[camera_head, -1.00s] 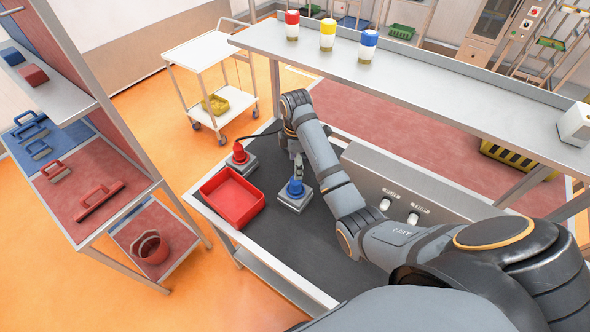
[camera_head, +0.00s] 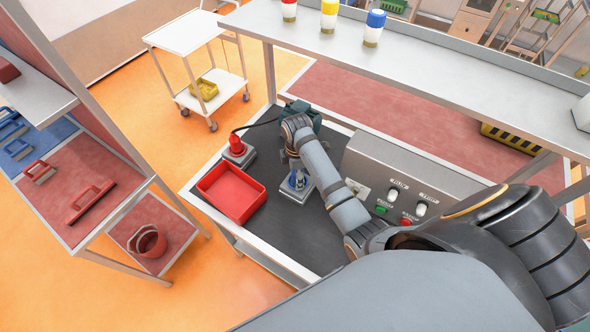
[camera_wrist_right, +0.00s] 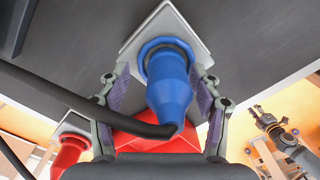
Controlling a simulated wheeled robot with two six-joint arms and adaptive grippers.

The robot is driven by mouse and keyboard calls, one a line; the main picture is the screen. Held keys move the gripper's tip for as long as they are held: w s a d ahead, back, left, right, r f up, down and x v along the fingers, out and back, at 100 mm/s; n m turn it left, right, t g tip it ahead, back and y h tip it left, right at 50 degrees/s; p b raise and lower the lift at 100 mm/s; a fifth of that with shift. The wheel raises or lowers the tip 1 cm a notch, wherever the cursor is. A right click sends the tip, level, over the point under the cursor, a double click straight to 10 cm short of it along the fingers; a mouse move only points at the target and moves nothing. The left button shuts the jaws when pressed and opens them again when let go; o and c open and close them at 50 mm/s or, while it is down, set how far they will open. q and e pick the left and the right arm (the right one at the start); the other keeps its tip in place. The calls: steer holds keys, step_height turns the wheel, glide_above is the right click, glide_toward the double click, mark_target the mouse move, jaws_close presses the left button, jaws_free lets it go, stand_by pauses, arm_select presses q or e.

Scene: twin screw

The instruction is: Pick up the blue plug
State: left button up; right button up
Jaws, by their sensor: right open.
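The blue plug (camera_head: 297,181) stands on a grey square socket base (camera_head: 291,194) on the dark worktop, partly hidden by my right gripper in the head view. In the right wrist view the blue plug (camera_wrist_right: 168,85) sits between the two fingers of my right gripper (camera_wrist_right: 163,90). The fingers are open, with gaps visible on both sides of the plug. A black cable (camera_wrist_right: 75,100) runs from the plug's tail end to the left. What looks like my left gripper (camera_wrist_right: 270,122) shows small at the right of the wrist view; its jaws are unclear.
A red tray (camera_head: 255,208) lies left of the blue plug. A red plug (camera_head: 236,145) stands on another base behind the tray. A grey control box (camera_head: 405,166) with knobs and buttons is to the right. A shelf (camera_head: 400,65) spans above the back.

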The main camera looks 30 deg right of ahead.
steer(key=shift+w+f, duration=0.1)
steer(key=shift+w, duration=0.05)
steer(key=shift+s, duration=0.2)
steer(key=shift+s+r, duration=0.3)
steer(key=shift+s, duration=0.05)
steer(key=shift+c, duration=1.4)
steer(key=shift+s+r, duration=0.1)
steer(key=shift+s, duration=0.1)
steer(key=shift+c, duration=2.2)
steer(key=shift+w, duration=0.1)
steer(key=shift+c, duration=1.3)
steer(key=shift+w, duration=0.1)
steer(key=shift+c, duration=1.2)
jaws_close()
arm_select(q)
steer(key=shift+r, duration=0.1)
